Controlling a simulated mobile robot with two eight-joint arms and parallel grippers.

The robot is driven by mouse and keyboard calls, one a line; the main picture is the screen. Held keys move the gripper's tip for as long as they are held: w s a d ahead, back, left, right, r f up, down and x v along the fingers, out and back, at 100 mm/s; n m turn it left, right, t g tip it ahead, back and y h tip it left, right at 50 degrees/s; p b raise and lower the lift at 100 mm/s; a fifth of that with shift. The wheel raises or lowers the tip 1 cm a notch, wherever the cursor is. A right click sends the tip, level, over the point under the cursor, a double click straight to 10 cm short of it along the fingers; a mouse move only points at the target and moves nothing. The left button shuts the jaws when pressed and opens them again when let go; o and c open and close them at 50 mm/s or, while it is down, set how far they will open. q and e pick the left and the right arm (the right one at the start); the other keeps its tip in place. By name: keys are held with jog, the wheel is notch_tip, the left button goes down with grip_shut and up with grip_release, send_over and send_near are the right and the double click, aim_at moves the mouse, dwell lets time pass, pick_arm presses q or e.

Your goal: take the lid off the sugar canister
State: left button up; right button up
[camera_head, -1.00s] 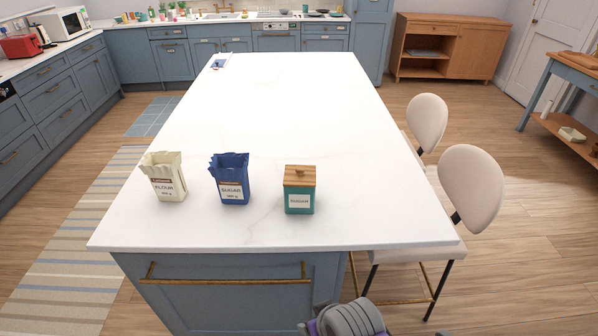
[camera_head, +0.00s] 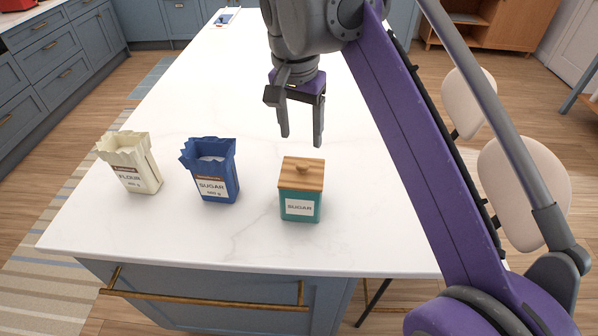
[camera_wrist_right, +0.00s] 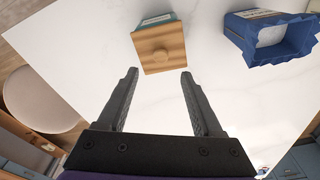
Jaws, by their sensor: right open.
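The sugar canister (camera_head: 300,205) is a teal box with a white SUGAR label, upright near the front edge of the island. Its wooden lid (camera_head: 302,176) with a round knob (camera_head: 304,167) sits on top. The lid also shows in the right wrist view (camera_wrist_right: 160,50), just beyond the fingertips. My right gripper (camera_head: 301,140) is open and empty, pointing down above and behind the canister, not touching it. Its two fingers show apart in the wrist view (camera_wrist_right: 158,75). My left gripper is not in view.
An open blue sugar bag (camera_head: 212,172) stands left of the canister, and a cream flour bag (camera_head: 132,165) stands further left. Pale chairs (camera_head: 520,185) stand at the right side.

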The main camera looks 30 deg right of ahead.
aim_at(302, 163)
notch_tip(302, 163, down, 2)
jog(key=shift+s+f, duration=0.15)
jog(key=shift+f, duration=0.1)
jog(key=shift+w+d+f+b, duration=0.1)
jog(key=shift+f+b, duration=0.1)
jog(key=shift+f, duration=0.15)
jog(key=shift+w+f+b, duration=0.1)
jog(key=shift+f+b, duration=0.05)
jog(key=shift+f, duration=0.15)
jog(key=f, duration=0.3)
jog(key=f+b, duration=0.1)
jog(key=shift+w+d+f, duration=0.25)
grip_shut()
